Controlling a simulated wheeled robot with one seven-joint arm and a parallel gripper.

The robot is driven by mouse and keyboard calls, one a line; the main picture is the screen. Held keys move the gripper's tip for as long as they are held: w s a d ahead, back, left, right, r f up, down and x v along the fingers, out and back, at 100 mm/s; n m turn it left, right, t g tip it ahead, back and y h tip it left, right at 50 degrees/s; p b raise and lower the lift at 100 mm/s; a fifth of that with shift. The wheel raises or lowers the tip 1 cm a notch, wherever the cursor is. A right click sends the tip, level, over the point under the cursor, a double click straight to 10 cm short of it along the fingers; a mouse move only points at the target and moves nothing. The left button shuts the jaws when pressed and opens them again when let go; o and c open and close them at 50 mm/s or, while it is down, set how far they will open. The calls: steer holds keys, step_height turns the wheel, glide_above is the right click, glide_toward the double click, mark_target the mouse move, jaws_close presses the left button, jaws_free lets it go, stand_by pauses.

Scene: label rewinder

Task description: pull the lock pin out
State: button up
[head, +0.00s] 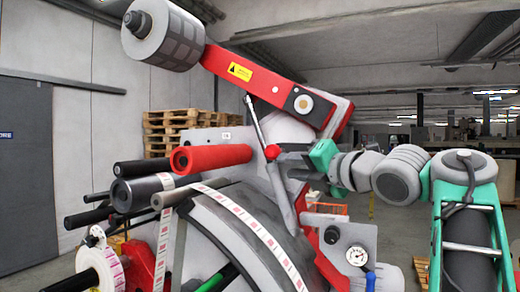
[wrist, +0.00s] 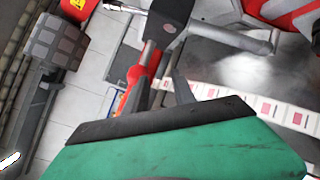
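The lock pin cannot be made out with certainty. A small red part (head: 272,152) sits beside the slanted strut (head: 272,165), right at the tip of my gripper (head: 288,163). In the wrist view a red stem-like part (wrist: 136,82) with a grey collar runs up to a dark block (wrist: 168,18) in front of the strut's line. My gripper's green body and black edge fill the bottom of that view. My gripper reaches in from the right, its dark fingers close to the strut. Whether they are closed on anything is not clear.
The red lever arm (head: 255,82) with a grey roller (head: 160,35) extends above. A red roller (head: 210,158) and dark rollers lie left. The label web (head: 250,225) curves below. A pressure gauge (head: 357,255) is below my arm. Pallets (head: 175,128) stand behind.

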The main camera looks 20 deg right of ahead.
mark_target(267, 152)
steer(key=r+n, duration=0.1)
steer(key=s+a+r+n, duration=0.1)
steer(key=shift+r+y, duration=0.3)
steer(key=shift+r, duration=0.1)
steer(key=shift+w+a, duration=0.25)
steer(key=shift+a, duration=0.25)
steer(key=shift+w+a, duration=0.2)
steer(key=shift+a, duration=0.25)
steer(key=p+x, duration=0.1)
steer(key=x, duration=0.2)
steer(key=p+x, duration=0.1)
steer(key=x, duration=0.1)
steer(key=shift+w+d+r+p, duration=0.15)
steer(key=shift+w+d+p, duration=0.15)
steer(key=shift+w, duration=0.1)
steer(key=shift+w+a+f, duration=0.1)
steer(key=shift+w+f, duration=0.1)
steer(key=shift+w, duration=0.35)
steer(key=shift+c, duration=0.4)
jaws_close()
steer(key=shift+f, duration=0.1)
